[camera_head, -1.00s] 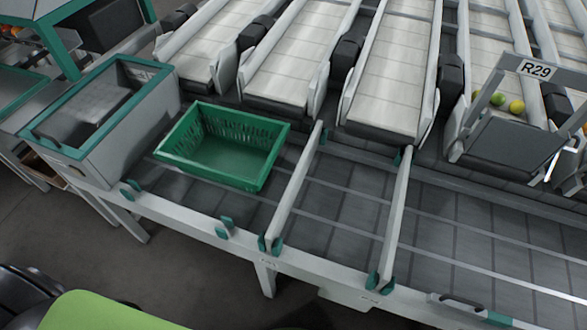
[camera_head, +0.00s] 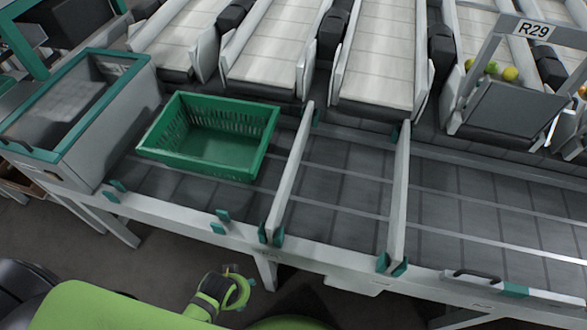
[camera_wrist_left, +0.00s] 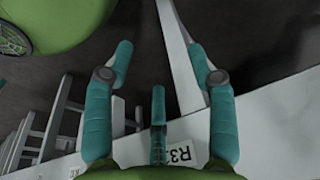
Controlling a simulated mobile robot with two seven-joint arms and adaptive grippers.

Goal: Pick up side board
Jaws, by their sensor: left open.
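Two pale upright boards cross the dark conveyor in the head view: a left board (camera_head: 290,172) and a right board (camera_head: 400,195). Teal clips hold both at their ends. I cannot tell which one is the side board. My left gripper (camera_head: 242,284) is low at the bottom centre, in front of the conveyor's front rail and apart from both boards. In the left wrist view its teal fingers (camera_wrist_left: 160,50) are spread with nothing gripped. My right gripper is out of view.
A green crate (camera_head: 205,170) sits on the conveyor left of the left board. A grey bin with a teal rim (camera_head: 110,56) stands at far left. The conveyor's white front rail (camera_head: 330,262) runs between me and the boards. Dark floor lies in front.

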